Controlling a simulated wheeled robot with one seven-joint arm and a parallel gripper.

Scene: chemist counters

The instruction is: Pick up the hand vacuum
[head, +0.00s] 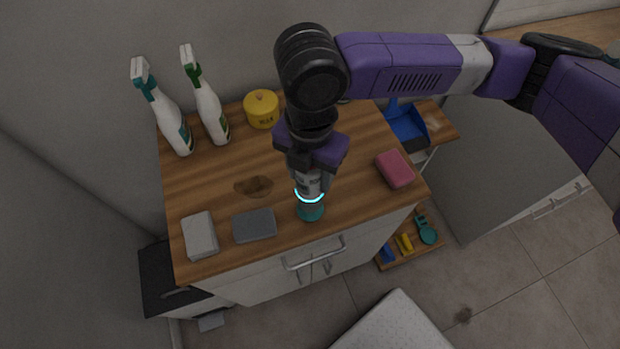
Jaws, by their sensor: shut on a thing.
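My gripper (310,172) points down over the front part of the wooden counter top and is shut on the hand vacuum (310,211). The vacuum shows as a grey-white body with a glowing cyan ring and a teal lower end. It stands upright in the grip, its upper part hidden by my gripper. Whether its teal end touches the counter cannot be told from this view.
On the counter (208,180) are two spray bottles (169,118) (208,108), a yellow pot (262,112), a pink sponge (395,169), a dark grey block (254,225), a light grey block (200,236) and a brown stain (254,187). A blue dustpan (408,128) lies at right.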

